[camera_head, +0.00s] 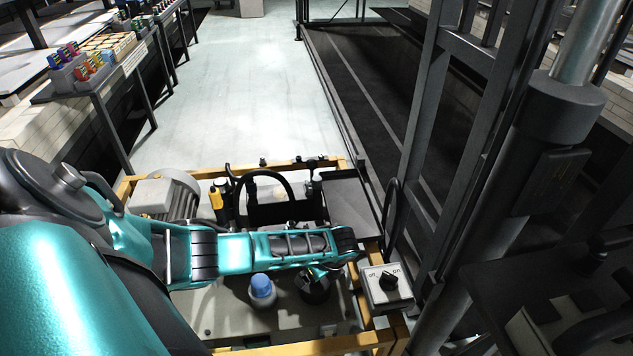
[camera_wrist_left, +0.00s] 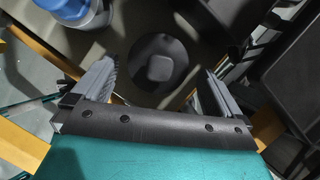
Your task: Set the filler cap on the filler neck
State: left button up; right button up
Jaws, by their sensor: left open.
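A dark round cap-like piece with a raised squarish grip (camera_wrist_left: 160,67) shows in the wrist view, between and beyond the fingers of my left gripper (camera_wrist_left: 155,85). The gripper is open and holds nothing. In the head view this dark piece (camera_head: 314,292) sits on the power unit's top, partly hidden under my teal left wrist. It looks like the filler cap; I cannot tell whether it lies on the plate or on a neck. I cannot make out a separate filler neck. My right gripper is not in view.
A pale bottle with a blue lid (camera_head: 262,288) stands close left of the dark piece. A grey switch box (camera_head: 386,288) is at the right, on the yellow frame (camera_head: 370,343). A motor (camera_head: 165,193), black hose and dark tray (camera_head: 350,205) lie behind my arm.

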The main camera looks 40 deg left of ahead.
pick_arm(q)
jog(key=shift+p+v, duration=0.65)
jog(key=shift+v, duration=0.2)
jog(key=shift+d+r+p, duration=0.25)
jog(key=shift+r+p, duration=0.3)
jog(key=shift+p, duration=0.15)
jog(key=shift+d+r+p, duration=0.15)
jog(key=shift+r+p, duration=0.25)
jog(key=shift+p, duration=0.05)
jog(key=shift+s+d+r+p, duration=0.1)
jog(key=shift+d+r+p, duration=0.05)
jog(key=shift+r+p, duration=0.25)
jog(key=shift+d+r+p, duration=0.25)
jog(key=shift+r+p, duration=0.25)
jog(key=shift+p, duration=0.25)
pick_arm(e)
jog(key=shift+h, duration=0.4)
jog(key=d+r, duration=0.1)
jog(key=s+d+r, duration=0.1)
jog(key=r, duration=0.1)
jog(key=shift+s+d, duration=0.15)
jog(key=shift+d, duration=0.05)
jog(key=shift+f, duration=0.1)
pick_arm(q)
jog(key=p+v, duration=0.4)
jog(key=v, duration=0.9)
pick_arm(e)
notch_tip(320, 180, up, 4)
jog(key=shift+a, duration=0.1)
